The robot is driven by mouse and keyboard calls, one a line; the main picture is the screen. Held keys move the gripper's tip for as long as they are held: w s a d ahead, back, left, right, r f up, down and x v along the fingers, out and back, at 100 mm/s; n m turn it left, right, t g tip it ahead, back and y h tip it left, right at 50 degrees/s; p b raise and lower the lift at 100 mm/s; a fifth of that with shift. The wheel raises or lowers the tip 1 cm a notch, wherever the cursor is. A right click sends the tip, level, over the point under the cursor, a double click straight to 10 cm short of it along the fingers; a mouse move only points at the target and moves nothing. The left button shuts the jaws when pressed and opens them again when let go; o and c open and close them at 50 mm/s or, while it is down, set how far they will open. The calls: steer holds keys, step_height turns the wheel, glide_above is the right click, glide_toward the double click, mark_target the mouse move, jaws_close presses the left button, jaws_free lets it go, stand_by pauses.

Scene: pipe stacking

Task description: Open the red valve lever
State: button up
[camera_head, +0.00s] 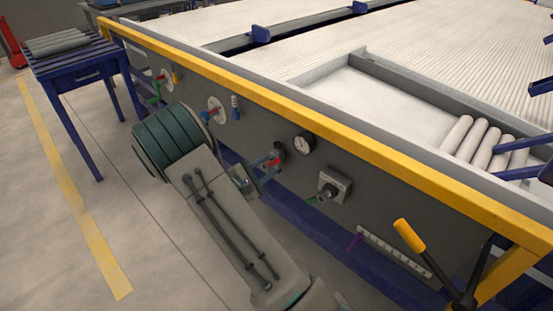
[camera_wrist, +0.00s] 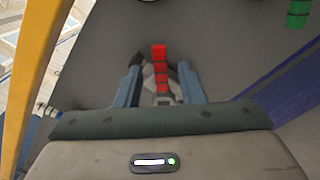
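The red valve lever (camera_wrist: 160,68) stands between my gripper's two blue-grey fingers in the wrist view, over a pale valve body. My gripper (camera_wrist: 159,88) is open, with one finger on each side of the lever and gaps visible. In the head view my gripper (camera_head: 269,164) is at the dark side panel, with the red lever (camera_head: 273,162) showing between its fingers. Part of the valve behind the fingers is hidden.
A gauge (camera_head: 304,144) and a grey box with a knob (camera_head: 332,187) are right of my gripper. Another disc with a red and blue handle (camera_head: 216,108) is to the left. A yellow rail (camera_head: 290,108) runs above the panel. A blue table (camera_head: 75,65) stands far left.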

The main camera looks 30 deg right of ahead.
steer(key=p+v, duration=0.1)
steer(key=v, duration=0.7)
steer(key=shift+a, duration=0.3)
steer(key=shift+s, duration=0.1)
